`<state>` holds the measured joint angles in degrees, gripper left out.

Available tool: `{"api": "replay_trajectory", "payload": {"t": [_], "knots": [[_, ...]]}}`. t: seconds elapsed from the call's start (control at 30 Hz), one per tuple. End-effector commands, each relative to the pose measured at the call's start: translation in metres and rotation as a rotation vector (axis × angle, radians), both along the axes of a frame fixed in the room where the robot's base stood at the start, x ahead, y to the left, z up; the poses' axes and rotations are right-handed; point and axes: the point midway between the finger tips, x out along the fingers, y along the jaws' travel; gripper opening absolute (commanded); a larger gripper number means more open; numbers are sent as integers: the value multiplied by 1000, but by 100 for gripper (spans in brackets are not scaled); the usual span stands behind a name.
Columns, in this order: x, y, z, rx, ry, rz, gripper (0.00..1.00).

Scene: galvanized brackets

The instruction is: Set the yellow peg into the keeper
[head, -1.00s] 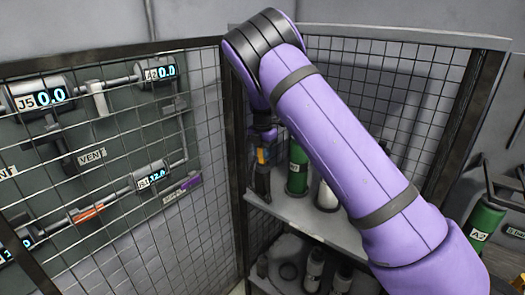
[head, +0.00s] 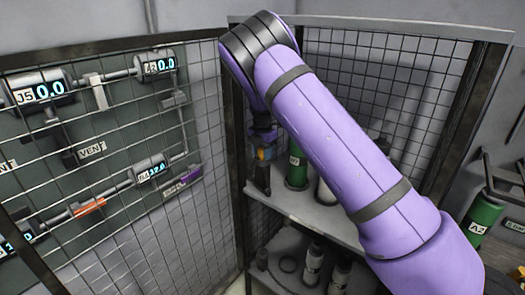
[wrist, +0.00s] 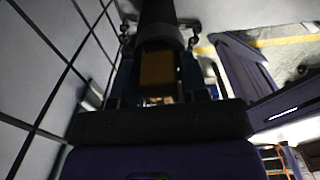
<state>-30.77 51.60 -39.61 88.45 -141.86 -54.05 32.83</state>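My gripper (head: 262,152) hangs at the end of the purple arm, by the front left post of the mesh cage. It is small and dark there. The yellow peg shows as a small orange-yellow patch (head: 264,153) at the gripper. In the wrist view the peg is a brownish-yellow block (wrist: 157,74) between the two dark fingers of my gripper (wrist: 158,88), which look closed on it. A dark upright cylinder with small links at its sides lies just beyond the peg; I cannot tell if it is the keeper or whether the peg touches it.
A mesh cage with a grey shelf (head: 318,214) holds a green bottle (head: 297,168) and a white one close to the gripper. More bottles (head: 313,263) stand below. A mesh panel (head: 205,130) with pipes and gauges is at left. Mesh also runs close along the wrist view's left.

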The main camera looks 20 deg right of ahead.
Motion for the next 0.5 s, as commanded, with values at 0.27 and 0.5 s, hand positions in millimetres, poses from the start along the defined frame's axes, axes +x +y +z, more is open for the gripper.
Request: {"api": "replay_trajectory", "payload": {"t": [0.27,0.5], "knots": [[0,0,1,0,0,0,61],[1,0,12,0,-2,1,61]]}}
